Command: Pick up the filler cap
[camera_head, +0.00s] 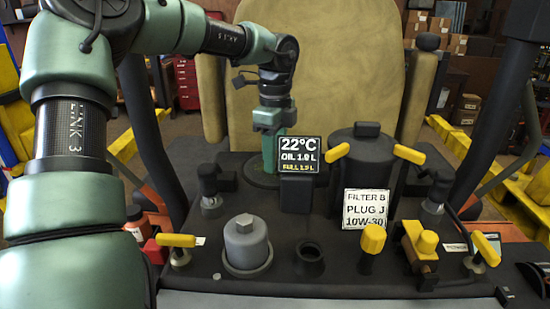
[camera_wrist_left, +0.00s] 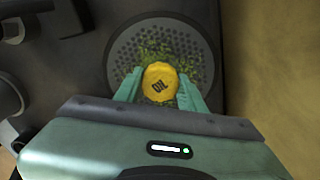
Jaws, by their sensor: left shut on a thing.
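I cannot tell whether the cap is seated or clear of the plate. In the head view my left gripper (camera_head: 270,158) points down behind the small display, and the cap is hidden there. My right gripper is not in view.
A dark canister (camera_head: 367,150) with yellow clamps stands to the right, with a "FILTER B" label (camera_head: 365,209). A grey filter (camera_head: 246,241), a yellow knob (camera_head: 373,238) and yellow levers sit in front. A tan seat (camera_head: 330,80) is behind.

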